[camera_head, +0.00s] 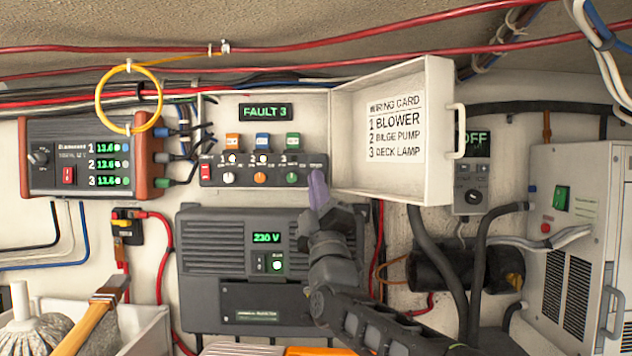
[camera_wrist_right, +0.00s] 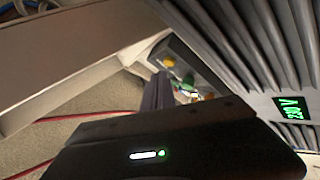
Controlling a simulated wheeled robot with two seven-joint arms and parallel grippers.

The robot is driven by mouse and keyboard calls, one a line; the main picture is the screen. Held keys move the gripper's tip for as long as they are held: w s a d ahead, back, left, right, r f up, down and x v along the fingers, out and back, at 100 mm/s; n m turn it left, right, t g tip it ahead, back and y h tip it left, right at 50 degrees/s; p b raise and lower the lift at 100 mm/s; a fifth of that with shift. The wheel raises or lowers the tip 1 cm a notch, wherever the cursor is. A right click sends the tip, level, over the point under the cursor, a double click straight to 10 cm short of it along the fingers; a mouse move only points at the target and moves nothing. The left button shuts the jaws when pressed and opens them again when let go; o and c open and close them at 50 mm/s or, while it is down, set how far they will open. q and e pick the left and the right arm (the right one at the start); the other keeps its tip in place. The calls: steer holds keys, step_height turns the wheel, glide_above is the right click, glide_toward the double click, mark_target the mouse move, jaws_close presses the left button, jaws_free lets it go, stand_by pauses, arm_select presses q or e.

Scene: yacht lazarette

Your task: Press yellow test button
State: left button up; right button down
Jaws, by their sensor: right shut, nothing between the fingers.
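The control panel (camera_head: 262,172) sits in an open white box on the wall, with orange, blue and green tags above a row of white, orange and green knobs. A display (camera_head: 265,112) above it reads FAULT 3. My right gripper (camera_head: 318,187) is shut and empty, with its fingers upright in front of the panel's right end. In the right wrist view the fingers (camera_wrist_right: 163,92) stand beside the panel (camera_wrist_right: 205,75); I cannot tell whether they touch it. My left gripper is out of view.
The box's open door (camera_head: 393,180) with a wiring card stands right of my gripper. A dark inverter (camera_head: 215,260) reading 230 V is below. A yellow ring (camera_head: 101,102) hangs at upper left.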

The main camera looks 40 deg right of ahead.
steer(key=s+a+b, duration=0.1)
steer(key=s, duration=0.1)
steer(key=s+a+b, duration=0.2)
steer(key=shift+b, duration=0.3)
stand_by(0.3)
stand_by(0.8)
